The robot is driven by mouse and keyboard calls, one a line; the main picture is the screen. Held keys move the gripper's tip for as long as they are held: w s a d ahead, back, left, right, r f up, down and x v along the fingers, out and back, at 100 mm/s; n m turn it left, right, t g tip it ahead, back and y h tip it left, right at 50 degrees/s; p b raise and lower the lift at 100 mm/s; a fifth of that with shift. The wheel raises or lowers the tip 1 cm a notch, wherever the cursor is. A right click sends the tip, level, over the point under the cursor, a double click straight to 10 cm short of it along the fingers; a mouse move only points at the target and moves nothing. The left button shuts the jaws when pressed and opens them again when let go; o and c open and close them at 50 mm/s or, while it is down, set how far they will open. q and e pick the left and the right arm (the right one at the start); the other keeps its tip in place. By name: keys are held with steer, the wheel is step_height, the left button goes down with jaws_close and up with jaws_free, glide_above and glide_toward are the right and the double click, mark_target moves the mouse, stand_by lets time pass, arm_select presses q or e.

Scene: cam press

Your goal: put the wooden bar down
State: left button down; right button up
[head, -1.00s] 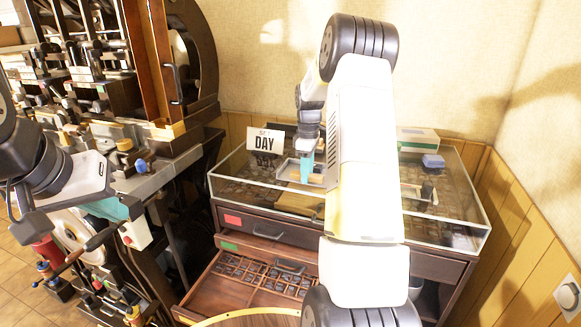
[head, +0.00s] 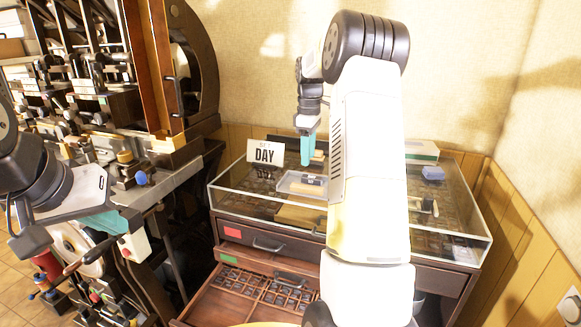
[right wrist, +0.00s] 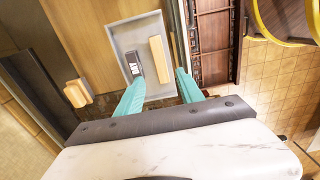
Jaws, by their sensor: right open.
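The wooden bar (right wrist: 158,60) is a short pale strip lying in a shallow grey tray (right wrist: 117,42), beside a small dark piece (right wrist: 133,64). In the head view the tray (head: 284,181) stands on the glass-topped cabinet. My right gripper (head: 306,150) hangs above the cabinet near the tray, its teal fingers pointing down. In the right wrist view the right gripper (right wrist: 163,90) is open, with nothing between its fingers. My left gripper (head: 122,222) is at the left, by the machine's lever; whether its jaws are closed is not clear.
Another pale wooden piece (right wrist: 77,93) lies outside the tray. An open type drawer (head: 225,301) juts out below. The dark press (head: 190,80) fills the left.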

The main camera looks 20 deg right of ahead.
steer(key=s+a+r+m+t, duration=0.35)
steer(key=s+a+r, duration=0.55)
steer(key=s+r, duration=0.3)
steer(key=s+a+f+m+t+y, duration=0.1)
steer(key=s+a+f+m, duration=0.1)
steer(key=s, duration=0.7)
steer(key=s+a+f+m+t+y, duration=0.1)
steer(key=s+a+m, duration=0.3)
steer(key=s, duration=0.6)
steer(key=shift+a+f+t, duration=0.35)
steer(key=shift+a+f, duration=0.3)
steer(key=shift+a, duration=0.2)
steer(key=shift+s+m, duration=0.15)
steer(key=shift+m, duration=0.1)
